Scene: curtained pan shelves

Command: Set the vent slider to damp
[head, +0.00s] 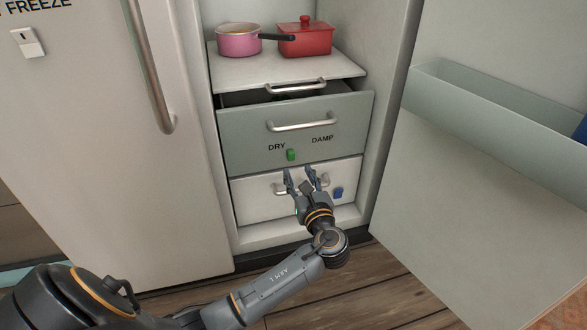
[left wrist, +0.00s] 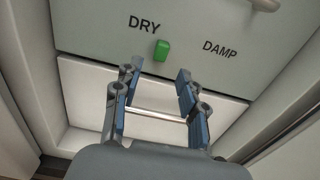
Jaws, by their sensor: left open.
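The vent slider is a small green knob (head: 291,155) on the front of the grey-green drawer (head: 235,140). It sits between the printed words DRY and DAMP, nearer DRY. In the left wrist view the green knob (left wrist: 161,50) is below and right of DRY, with DAMP farther right. My left gripper (head: 306,172) is open and empty, just below and a little right of the knob in the picture, apart from it. In the wrist view its fingers (left wrist: 155,82) point up toward the drawer front, with the knob beyond and between the tips. My right gripper is not in view.
A pink pan (head: 238,40) and red pot (head: 305,40) stand on the shelf above. The open door (head: 480,200) is at right, the closed freezer door (head: 100,130) at left.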

